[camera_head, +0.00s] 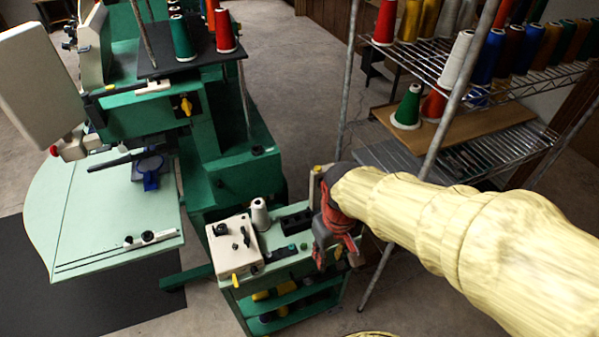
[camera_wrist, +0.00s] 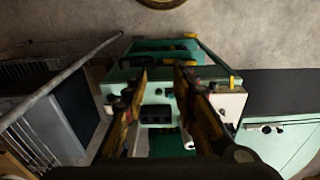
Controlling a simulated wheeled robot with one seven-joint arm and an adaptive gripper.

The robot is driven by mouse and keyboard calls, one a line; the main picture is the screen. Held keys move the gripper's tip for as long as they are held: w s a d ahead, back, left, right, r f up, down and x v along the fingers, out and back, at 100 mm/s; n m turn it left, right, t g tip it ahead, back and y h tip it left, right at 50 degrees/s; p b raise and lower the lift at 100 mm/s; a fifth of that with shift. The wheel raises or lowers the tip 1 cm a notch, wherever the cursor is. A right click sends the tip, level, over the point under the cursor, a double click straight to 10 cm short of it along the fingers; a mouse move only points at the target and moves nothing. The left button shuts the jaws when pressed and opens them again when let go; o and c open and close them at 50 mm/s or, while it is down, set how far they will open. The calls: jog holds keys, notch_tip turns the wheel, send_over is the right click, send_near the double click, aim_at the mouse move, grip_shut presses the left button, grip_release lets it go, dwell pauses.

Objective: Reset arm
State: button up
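My gripper (camera_head: 322,245) shows in the head view at the end of my cream-sleeved arm, above the right end of a small green cart (camera_head: 285,262). In the wrist view my gripper (camera_wrist: 161,72) has its two fingers spread apart with nothing between them. The cart's top (camera_wrist: 155,90) shows behind and between the fingers. The fingertips look small in the head view, and their height above the cart is hard to tell.
The cart carries a white control box (camera_head: 234,248) and a white thread cone (camera_head: 260,214). A green embroidery machine (camera_head: 150,110) stands at left. A wire rack (camera_head: 470,70) with thread cones stands at right, its post close to my arm. Open floor (camera_head: 290,80) lies behind.

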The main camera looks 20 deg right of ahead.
jog(key=s+r+t, duration=0.3)
jog(key=r+t, duration=0.1)
jog(key=r, duration=0.9)
jog(key=shift+r+m+t, duration=0.15)
jog(key=shift+m+t, duration=0.25)
jog(key=shift+c, duration=1.4)
